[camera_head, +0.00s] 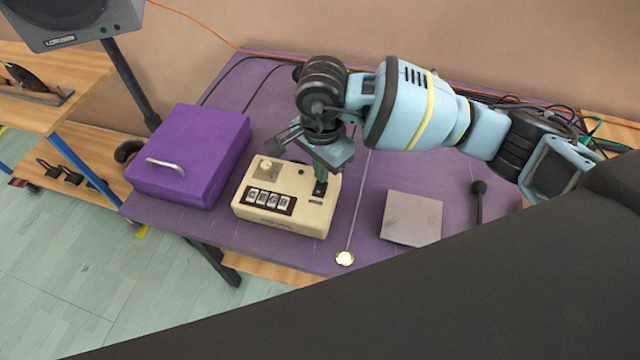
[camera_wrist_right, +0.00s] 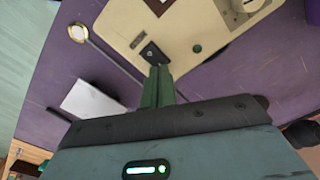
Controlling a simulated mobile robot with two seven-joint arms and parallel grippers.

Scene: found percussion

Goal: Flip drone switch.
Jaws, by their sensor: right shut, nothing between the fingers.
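My right gripper (camera_head: 320,178) is shut and empty, pointing down at the switch. In the right wrist view its fingertips (camera_wrist_right: 160,72) are at the switch's edge; I cannot tell whether they touch. My left gripper is not in view.
A purple case (camera_head: 190,155) with a metal handle stands left of the box. A thin rod with a bright round end (camera_head: 344,258), a grey square plate (camera_head: 411,218) and a dark-headed mallet (camera_head: 479,188) lie to the right. A speaker (camera_head: 75,20) stands at the upper left.

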